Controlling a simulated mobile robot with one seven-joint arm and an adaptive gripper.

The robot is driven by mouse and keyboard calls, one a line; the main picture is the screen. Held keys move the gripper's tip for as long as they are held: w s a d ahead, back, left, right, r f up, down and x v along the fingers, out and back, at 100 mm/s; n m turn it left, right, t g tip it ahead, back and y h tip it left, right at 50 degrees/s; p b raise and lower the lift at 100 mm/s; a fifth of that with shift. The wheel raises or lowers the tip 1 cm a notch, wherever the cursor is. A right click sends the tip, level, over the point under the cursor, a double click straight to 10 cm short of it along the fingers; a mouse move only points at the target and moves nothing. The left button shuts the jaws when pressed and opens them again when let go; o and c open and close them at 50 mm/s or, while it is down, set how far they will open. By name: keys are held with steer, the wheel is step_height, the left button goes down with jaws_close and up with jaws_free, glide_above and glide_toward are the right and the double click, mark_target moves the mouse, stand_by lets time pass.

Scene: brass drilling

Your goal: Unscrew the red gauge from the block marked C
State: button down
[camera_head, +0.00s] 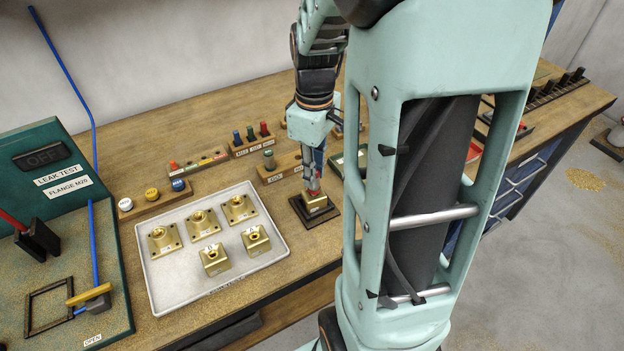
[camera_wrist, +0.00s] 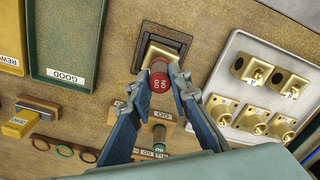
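The red gauge (camera_wrist: 159,76), lettered NO GO on its end, stands in the brass block (camera_wrist: 174,46). The block sits in a dark square fixture (camera_wrist: 146,40) on the bench. In the head view the block (camera_head: 316,203) and fixture (camera_head: 299,209) are right of the tray; the block's letter is not readable. My gripper (camera_wrist: 160,73) points down over the block, its two fingertips against opposite sides of the red gauge. In the head view my gripper (camera_head: 312,180) partly hides the gauge. The gauge's lower end is hidden in the block.
A white tray (camera_head: 170,301) with several brass parts lies left of the fixture. A wooden gauge holder with a green gauge (camera_head: 269,160) stands close behind. The green GOOD tray (camera_wrist: 43,72) is on the other side. The leak test station (camera_head: 45,170) is far left.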

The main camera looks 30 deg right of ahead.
steer(key=n, duration=0.6)
steer(key=shift+r+n, duration=0.1)
steer(key=shift+n, duration=0.3)
steer(key=c, duration=2.5)
jaws_free()
steer(key=shift+c, duration=0.7)
steer(key=shift+r, duration=0.15)
steer(key=shift+r+p, duration=1.85)
steer(key=shift+r, duration=0.5)
steer(key=shift+w, duration=0.15)
